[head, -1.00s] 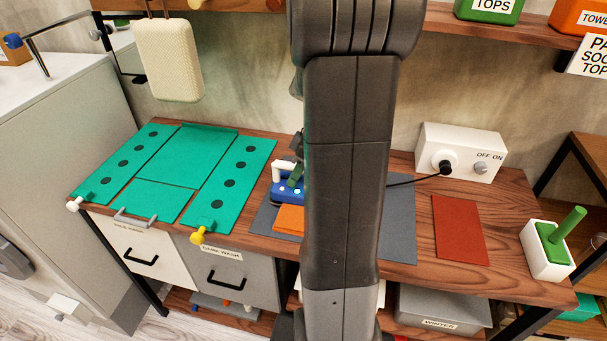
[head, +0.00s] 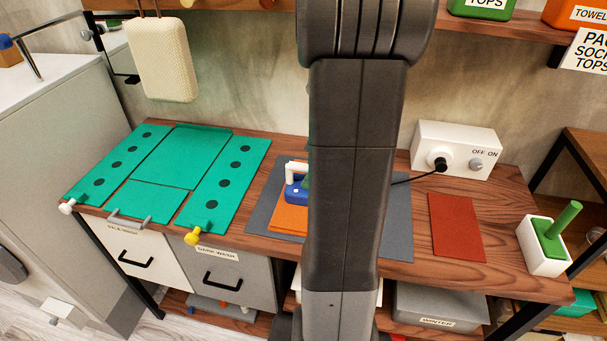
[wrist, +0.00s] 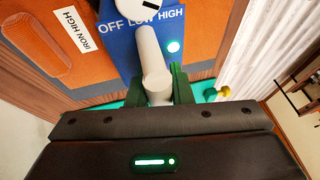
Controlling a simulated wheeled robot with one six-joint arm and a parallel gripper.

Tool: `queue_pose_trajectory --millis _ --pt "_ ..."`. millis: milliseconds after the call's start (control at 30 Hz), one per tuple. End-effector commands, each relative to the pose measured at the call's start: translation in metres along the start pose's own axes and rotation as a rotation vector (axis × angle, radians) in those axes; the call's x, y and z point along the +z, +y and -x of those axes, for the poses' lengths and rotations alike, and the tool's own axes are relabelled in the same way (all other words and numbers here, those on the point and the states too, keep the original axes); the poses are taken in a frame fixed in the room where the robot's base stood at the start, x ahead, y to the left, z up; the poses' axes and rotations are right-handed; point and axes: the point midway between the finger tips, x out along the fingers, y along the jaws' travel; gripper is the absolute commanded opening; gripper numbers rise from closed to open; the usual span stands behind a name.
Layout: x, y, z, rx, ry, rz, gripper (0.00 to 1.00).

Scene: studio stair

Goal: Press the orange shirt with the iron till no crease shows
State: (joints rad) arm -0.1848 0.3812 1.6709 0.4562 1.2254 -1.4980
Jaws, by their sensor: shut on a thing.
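The iron (head: 295,193) is blue with a pale handle (wrist: 151,65) and stands over the orange shirt (head: 289,217). My gripper (wrist: 158,88) is shut on the handle, with green fingers on both sides of it. In the wrist view the iron's blue face (wrist: 122,42) reads OFF, LOW, HIGH, and a pale green lamp glows on it. The shirt (wrist: 80,20) there bears a label reading IRON HIGH and a long raised orange ridge (wrist: 35,40). In the head view my arm hides part of the iron and shirt.
The shirt lies on a grey mat (head: 398,225) on the wooden bench. A black cord runs to a white switch box (head: 455,148). A teal folding board (head: 165,165) is at left. A red-brown cloth (head: 456,227) and a white holder with a green handle (head: 540,257) are at right.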

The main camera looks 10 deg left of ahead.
Motion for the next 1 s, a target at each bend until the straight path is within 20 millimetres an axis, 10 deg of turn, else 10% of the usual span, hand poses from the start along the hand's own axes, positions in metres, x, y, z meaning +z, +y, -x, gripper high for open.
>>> queue_pose_trajectory --millis 1000 --pt "0.047 0.0 0.021 0.001 -0.001 -0.001 0.0"
